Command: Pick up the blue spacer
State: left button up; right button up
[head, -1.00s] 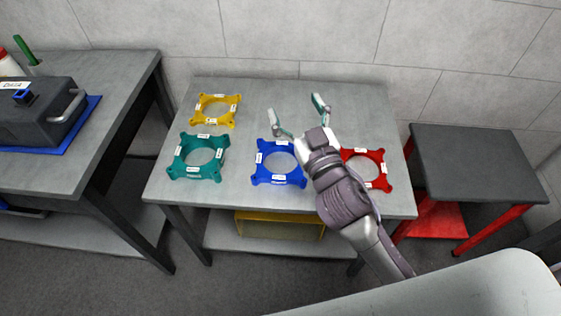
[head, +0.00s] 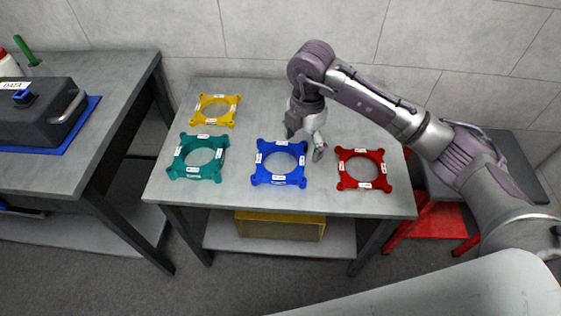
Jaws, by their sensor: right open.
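The blue spacer (head: 263,178), a square frame with a round hole and white labels, lies flat at the front middle of the grey table (head: 240,203). My right gripper (head: 304,144) points down above the table, just behind and to the right of the blue spacer's back right corner. Its fingers are spread and empty. I cannot tell its exact height over the table. My left gripper is not in view.
A teal spacer (head: 180,170) lies left of the blue one, a red spacer (head: 345,182) right of it, and a yellow spacer (head: 232,122) at the back left. A dark case (head: 45,118) sits on the left bench. A red-legged side table stands at right.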

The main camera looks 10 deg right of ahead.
aim_at(300, 176)
notch_tip(300, 176, down, 14)
jog(key=shift+r+p, duration=0.25)
jog(key=shift+p, duration=0.15)
jog(key=shift+r, duration=0.1)
grip_shut()
dwell(0.4)
